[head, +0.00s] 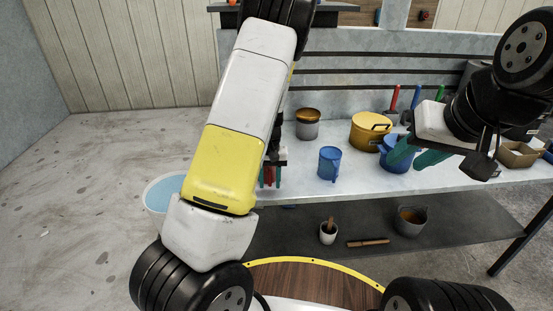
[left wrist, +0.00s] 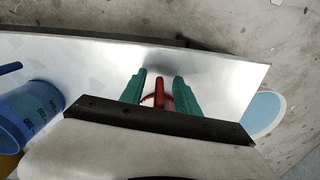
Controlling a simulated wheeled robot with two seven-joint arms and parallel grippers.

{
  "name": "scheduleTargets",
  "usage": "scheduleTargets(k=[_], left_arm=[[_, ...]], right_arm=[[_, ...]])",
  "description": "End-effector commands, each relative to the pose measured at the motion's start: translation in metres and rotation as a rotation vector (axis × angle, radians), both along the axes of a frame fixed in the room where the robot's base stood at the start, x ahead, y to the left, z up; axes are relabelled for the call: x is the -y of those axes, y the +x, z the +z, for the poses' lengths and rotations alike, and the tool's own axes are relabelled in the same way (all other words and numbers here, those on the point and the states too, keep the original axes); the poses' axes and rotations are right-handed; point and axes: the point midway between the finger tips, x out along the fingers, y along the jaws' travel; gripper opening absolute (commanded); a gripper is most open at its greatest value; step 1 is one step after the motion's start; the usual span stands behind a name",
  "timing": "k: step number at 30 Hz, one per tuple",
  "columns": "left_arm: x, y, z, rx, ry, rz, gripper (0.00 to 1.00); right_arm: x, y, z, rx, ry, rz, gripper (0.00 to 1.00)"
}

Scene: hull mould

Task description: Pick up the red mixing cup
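The red mixing cup (left wrist: 159,94) shows only in part in the left wrist view, as a narrow upright red piece with a curved red part beside it. It stands between the two teal fingers of my left gripper (left wrist: 161,92). Pale gaps show between the red piece and the fingers, so the gripper looks open around it. In the head view my left gripper (head: 270,176) is at the table's left end, with a bit of red between its fingers; my arm hides most of it. My right gripper (head: 416,154) is open and empty, above the blue pot.
A blue measuring cup (head: 329,163) stands on the table (head: 300,190) right of my left gripper. Behind are a brown-topped tin (head: 308,126), a yellow pot (head: 370,132) and a blue pot (head: 394,160). A lower shelf (head: 345,225) holds several items.

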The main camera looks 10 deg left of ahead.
Motion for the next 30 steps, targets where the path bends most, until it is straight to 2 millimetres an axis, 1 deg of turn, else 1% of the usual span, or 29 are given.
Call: scheduleTargets(k=[1,3,9,15,26,30], left_arm=[[-0.0004,-0.0004,-0.0049,-0.001,0.001,0.002,0.38],[-0.0004,0.0,-0.0074,0.001,0.0,0.002,0.38],[-0.0001,0.0002,-0.0075,0.001,0.0,0.001,0.38],[-0.0001,0.0002,-0.0072,0.001,0.0,0.001,0.0],[-0.0001,0.0003,-0.0068,0.001,0.0,0.001,0.0],[0.0,0.0004,-0.0026,0.002,-0.001,0.0,0.0]], right_arm=[[0.0,0.0,0.0,0.0,0.0,0.0,0.36],[0.0,0.0,0.0,0.0,0.0,0.0,0.36],[0.0,0.0,0.0,0.0,0.0,0.0,0.36],[0.0,0.0001,0.0001,0.0,0.0,0.0,0.36],[0.0,0.0,0.0,0.0,0.0,0.0,0.36],[0.0,0.0,0.0,0.0,0.0,0.0,0.36]])
